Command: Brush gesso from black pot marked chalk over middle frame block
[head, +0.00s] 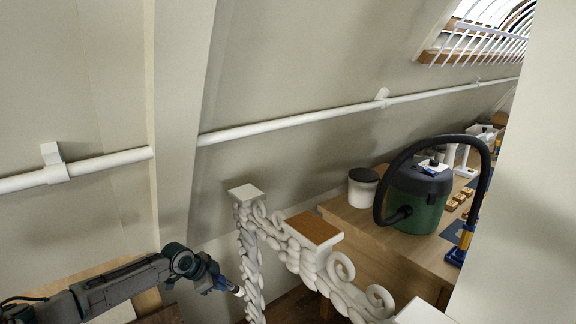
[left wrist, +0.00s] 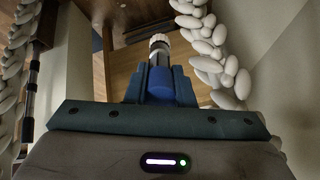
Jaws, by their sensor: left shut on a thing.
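The middle frame block (head: 312,228) has a bare brown top and stands on white carved scrollwork. A white-topped block (head: 246,192) stands to its left, and another white block (head: 422,312) is at the bottom edge. My left gripper (head: 222,285) is low, left of the carving. It is shut on a blue-handled brush (left wrist: 160,85) with a pale tip (left wrist: 160,42). In the head view the brush tip (head: 240,292) is close to the left carved upright; contact cannot be told. I see no black pot marked chalk. My right gripper is out of view.
A wooden bench (head: 345,215) at right holds a white tub with a dark lid (head: 362,186), a green vacuum (head: 418,195) with a black hose, and small wooden blocks (head: 457,200). A white pipe (head: 300,117) runs along the wall. Carved strands (left wrist: 212,50) flank the wrist view.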

